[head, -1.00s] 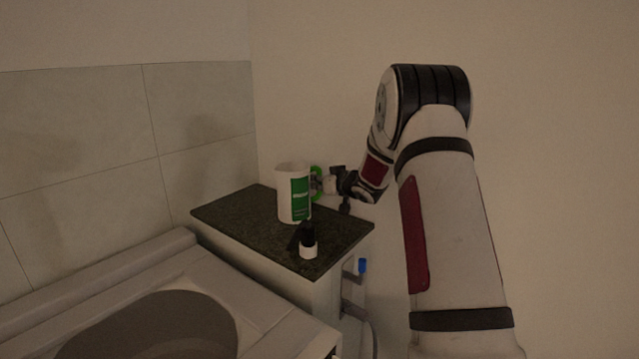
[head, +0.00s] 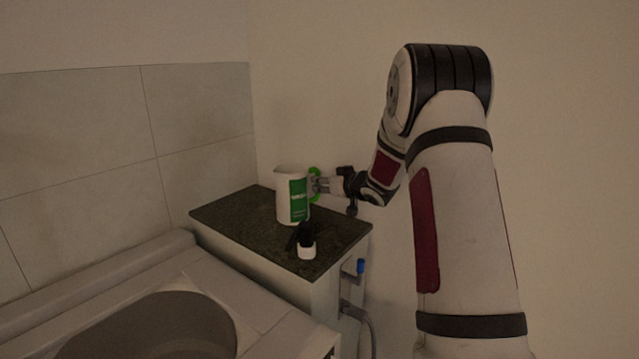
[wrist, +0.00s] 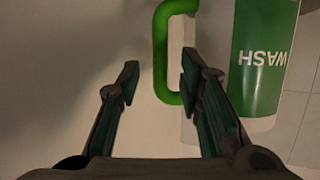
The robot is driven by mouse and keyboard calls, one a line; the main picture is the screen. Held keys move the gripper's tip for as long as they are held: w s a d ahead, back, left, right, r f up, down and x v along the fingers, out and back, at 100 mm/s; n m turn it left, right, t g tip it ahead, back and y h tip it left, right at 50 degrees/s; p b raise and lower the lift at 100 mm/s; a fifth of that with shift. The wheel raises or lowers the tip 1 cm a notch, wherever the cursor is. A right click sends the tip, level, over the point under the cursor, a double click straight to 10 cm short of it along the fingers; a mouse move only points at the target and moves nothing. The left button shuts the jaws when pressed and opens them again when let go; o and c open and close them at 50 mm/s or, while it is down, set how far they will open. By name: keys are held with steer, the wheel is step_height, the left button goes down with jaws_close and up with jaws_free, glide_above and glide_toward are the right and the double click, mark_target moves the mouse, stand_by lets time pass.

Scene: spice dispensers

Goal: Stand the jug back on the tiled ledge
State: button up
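The white jug (head: 284,196) has a green label and a green handle (head: 315,186). It stands upright on the dark speckled top (head: 240,213) of a small cabinet against the wall, its handle facing right. In the wrist view, the label (wrist: 264,60) is at upper right and the green handle (wrist: 160,50) is at top centre. My gripper (head: 322,185) is at the handle side of the jug. In the wrist view my gripper (wrist: 158,82) has its fingers apart, with the handle showing between and beyond the tips. I see no finger closed on it.
A small black-and-white bottle (head: 307,244) stands on the same top, in front of the jug. A pale tiled surround with a basin (head: 150,330) lies at lower left, below a tiled wall (head: 75,130). A blue-tipped fitting (head: 361,266) is at the cabinet's right side.

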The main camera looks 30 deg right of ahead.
steer(key=s+a+r+g+h, duration=0.1)
steer(key=s+a+r+g, duration=0.1)
steer(key=s+a+r, duration=0.35)
steer(key=s+a+r+m+g+h, duration=0.1)
steer(key=s+a+r, duration=0.15)
steer(key=s, duration=0.55)
steer(key=s+a+r+g+h, duration=0.2)
steer(key=s+a+r, duration=0.1)
steer(key=s+a, duration=0.3)
steer(key=s+a+f+g+y, duration=0.1)
steer(key=s+a+f+g, duration=0.1)
steer(key=s+a, duration=0.3)
steer(key=s+a+f+n+g+y, duration=0.1)
steer(key=s+a, duration=0.4)
steer(key=s, duration=0.9)
steer(key=s+a+f+g+y, duration=0.2)
steer(key=s+a, duration=0.4)
steer(key=s, duration=0.3)
steer(key=shift+s+f+n+g+y+p, duration=0.2)
steer(key=shift+f+n+g+y+p, duration=0.1)
steer(key=shift+g, duration=0.3)
steer(key=shift+a, duration=0.1)
step_height(320, 180, up, 3)
steer(key=p, duration=0.2)
steer(key=shift+r+t+p, duration=0.2)
steer(key=shift+t+p, duration=0.1)
steer(key=shift+t, duration=0.1)
